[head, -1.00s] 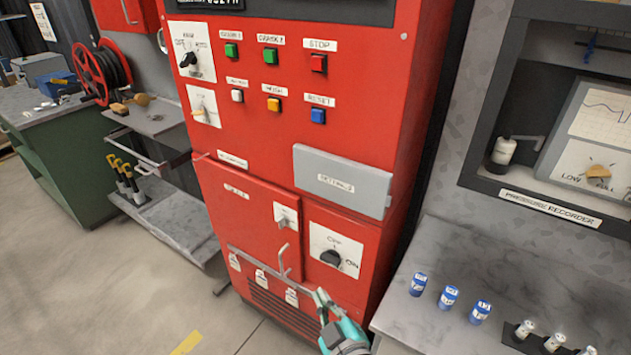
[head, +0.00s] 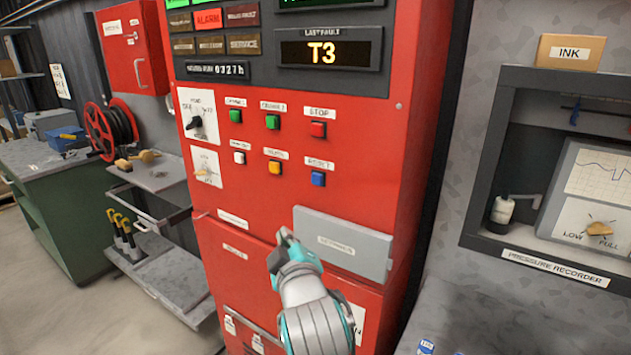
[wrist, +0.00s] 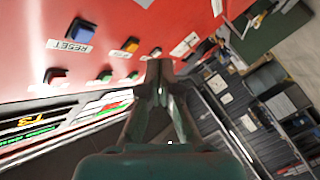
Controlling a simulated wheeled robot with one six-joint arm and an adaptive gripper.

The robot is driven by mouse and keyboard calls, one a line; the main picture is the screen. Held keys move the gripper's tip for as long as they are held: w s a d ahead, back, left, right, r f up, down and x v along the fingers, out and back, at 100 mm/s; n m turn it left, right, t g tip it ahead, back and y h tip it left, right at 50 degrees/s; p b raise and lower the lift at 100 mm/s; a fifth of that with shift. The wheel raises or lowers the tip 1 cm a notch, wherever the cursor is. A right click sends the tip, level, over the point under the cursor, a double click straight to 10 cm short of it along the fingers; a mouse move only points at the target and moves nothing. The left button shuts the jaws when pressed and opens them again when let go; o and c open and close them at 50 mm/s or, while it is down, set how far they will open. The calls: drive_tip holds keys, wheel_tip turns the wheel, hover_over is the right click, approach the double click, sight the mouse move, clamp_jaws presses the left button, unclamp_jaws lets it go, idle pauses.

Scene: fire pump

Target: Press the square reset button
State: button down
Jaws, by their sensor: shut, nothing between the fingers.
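The square blue reset button (head: 318,179) is on the red panel, under a white RESET label (head: 320,163), at the right end of the lower button row. It also shows in the wrist view (wrist: 80,30), at upper left beside its label. My gripper (head: 284,236) is shut and empty. In the head view it appears below and left of the blue button, in front of the panel near the grey cover plate. In the wrist view its closed fingertips (wrist: 159,68) are apart from the blue button, to its right. The exact gap to the panel cannot be told.
The yellow button (head: 275,168) sits left of the blue one, with the red STOP button (head: 318,130) above it. A grey cover plate (head: 343,243) stands out below. A display reads T3 (head: 322,52). The pressure recorder (head: 590,180) is at right.

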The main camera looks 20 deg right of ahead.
sight(317, 179)
wheel_tip(317, 179, up, 7)
drive_tip(key=w, duration=0.1)
drive_tip(key=shift+w+a+f, duration=0.15)
drive_tip(key=shift+w+a, duration=0.05)
drive_tip(key=shift+w+d, duration=0.85)
drive_tip(key=shift+d, duration=0.35)
drive_tip(key=shift+w+d, duration=0.85)
drive_tip(key=shift+d, duration=0.35)
drive_tip(key=shift+w+d, duration=0.85)
drive_tip(key=shift+d, duration=0.35)
drive_tip(key=shift+w+d, duration=0.1)
drive_tip(key=shift+w+d, duration=0.15)
drive_tip(key=shift+d, duration=0.1)
drive_tip(key=shift+w+d, duration=0.3)
drive_tip(key=shift+d, duration=0.1)
drive_tip(key=shift+a, duration=0.1)
drive_tip(key=shift+s+a, duration=0.55)
drive_tip(key=shift+a, duration=0.1)
